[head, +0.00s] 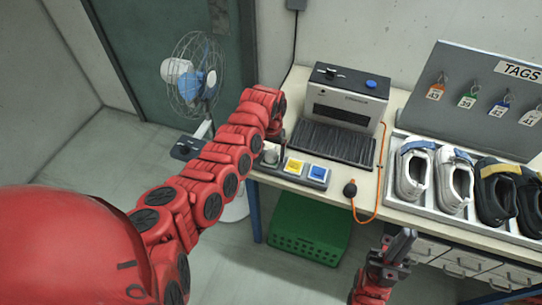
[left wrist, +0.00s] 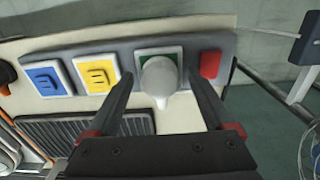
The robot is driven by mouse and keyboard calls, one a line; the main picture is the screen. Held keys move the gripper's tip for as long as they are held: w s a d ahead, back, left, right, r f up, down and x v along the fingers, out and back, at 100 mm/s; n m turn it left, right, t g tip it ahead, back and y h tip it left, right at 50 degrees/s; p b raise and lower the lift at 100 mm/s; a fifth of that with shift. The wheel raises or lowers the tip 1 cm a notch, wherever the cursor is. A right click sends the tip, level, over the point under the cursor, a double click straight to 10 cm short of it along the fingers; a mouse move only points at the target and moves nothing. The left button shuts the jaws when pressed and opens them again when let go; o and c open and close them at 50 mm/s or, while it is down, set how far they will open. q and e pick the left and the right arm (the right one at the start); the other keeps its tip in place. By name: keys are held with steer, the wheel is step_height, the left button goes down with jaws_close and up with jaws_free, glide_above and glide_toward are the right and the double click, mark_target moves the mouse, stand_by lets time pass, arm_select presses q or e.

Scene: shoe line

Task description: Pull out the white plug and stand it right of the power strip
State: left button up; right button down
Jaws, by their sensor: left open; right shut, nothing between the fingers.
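The power strip (head: 316,176) lies at the left front of the table, a grey bar with coloured sockets; it also shows in the left wrist view (left wrist: 123,58). The white plug (left wrist: 158,80) sits on its green socket (left wrist: 145,53). The plug shows in the head view (head: 271,154) just below my left gripper (head: 272,140). In the left wrist view my left gripper (left wrist: 160,92) is open, one finger on each side of the plug, with gaps visible. My right gripper (head: 402,245) is shut and empty, off the table's front edge.
A yellow socket (left wrist: 97,73) and a blue socket (left wrist: 48,78) lie beside the plug; a red switch (left wrist: 210,64) is at the strip's end. A black-and-grey machine (head: 346,98) stands behind, an orange cable with black bulb (head: 350,188) to the right, then a shoe tray (head: 400,201).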

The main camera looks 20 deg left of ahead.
mark_target(271, 152)
stand_by(0.3)
arm_select(q)
jaws_close()
stand_by(0.3)
steer(key=shift+r, duration=0.2)
steer(key=shift+r+p, duration=0.15)
steer(key=shift+p, duration=0.15)
steer(key=shift+r+p, duration=0.35)
steer(key=shift+r, duration=0.2)
steer(key=shift+r+p, duration=0.3)
steer(key=shift+r, duration=0.15)
steer(key=shift+r+p, duration=0.95)
steer(key=shift+r, duration=0.75)
